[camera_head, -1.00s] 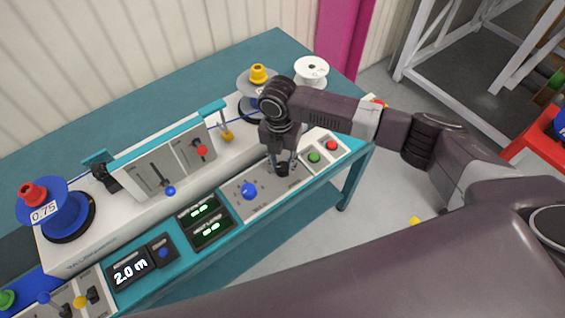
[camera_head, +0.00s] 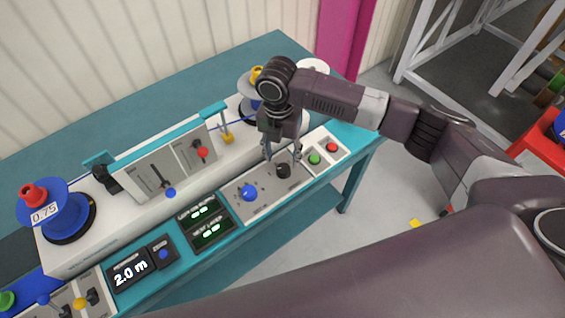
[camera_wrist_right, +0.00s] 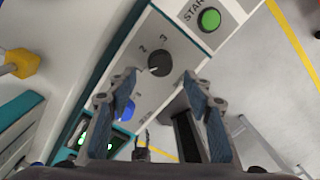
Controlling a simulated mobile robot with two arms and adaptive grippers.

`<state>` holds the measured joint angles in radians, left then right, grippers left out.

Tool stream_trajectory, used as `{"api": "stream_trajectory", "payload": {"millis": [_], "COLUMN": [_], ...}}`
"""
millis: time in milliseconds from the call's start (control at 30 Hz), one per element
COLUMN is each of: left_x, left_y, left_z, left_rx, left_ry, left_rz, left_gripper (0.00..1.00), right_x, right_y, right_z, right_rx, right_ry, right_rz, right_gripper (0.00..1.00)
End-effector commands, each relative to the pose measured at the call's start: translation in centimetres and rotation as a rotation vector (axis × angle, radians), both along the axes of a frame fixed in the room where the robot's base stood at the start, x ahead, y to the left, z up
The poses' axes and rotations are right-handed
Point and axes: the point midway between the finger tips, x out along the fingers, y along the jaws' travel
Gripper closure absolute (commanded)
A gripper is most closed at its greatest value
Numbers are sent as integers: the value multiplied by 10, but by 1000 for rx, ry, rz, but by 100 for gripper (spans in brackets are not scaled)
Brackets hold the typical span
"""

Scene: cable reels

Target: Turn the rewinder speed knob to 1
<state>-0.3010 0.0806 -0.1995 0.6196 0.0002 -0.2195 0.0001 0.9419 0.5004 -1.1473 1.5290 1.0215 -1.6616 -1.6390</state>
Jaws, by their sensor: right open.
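The black speed knob (camera_head: 283,170) sits on the grey control panel, right of a blue knob (camera_head: 249,192). In the right wrist view the black knob (camera_wrist_right: 159,64) has the numbers 2 and 3 printed beside it; its pointer is too small to read surely. My right gripper (camera_head: 282,154) is open and empty above the black knob, with fingers apart on either side and clear of it. In the right wrist view, the open fingers (camera_wrist_right: 159,78) frame the panel just below the knob. My left gripper is not in view.
Green (camera_head: 314,158) and red (camera_head: 332,147) buttons sit right of the knob. A display (camera_head: 131,271) reads 2.0 m. Levers, a blue reel (camera_head: 66,215) and a yellow-topped spindle (camera_head: 257,75) stand on the white machine.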

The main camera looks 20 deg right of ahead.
Motion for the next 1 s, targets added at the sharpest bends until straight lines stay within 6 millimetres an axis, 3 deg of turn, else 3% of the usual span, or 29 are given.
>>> {"api": "stream_trajectory", "payload": {"millis": [100,333,1000], "left_x": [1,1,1], "left_y": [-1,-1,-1], "left_z": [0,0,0], "left_rx": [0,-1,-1], "left_ry": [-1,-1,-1], "left_rz": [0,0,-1], "left_gripper": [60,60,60], "right_x": [2,2,1], "right_y": [1,2,3], "right_z": [27,61,68], "right_rx": [1,1,1], "right_ry": [-4,-2,-1], "right_rz": [0,0,-1], "right_gripper": [54,54,54]}}
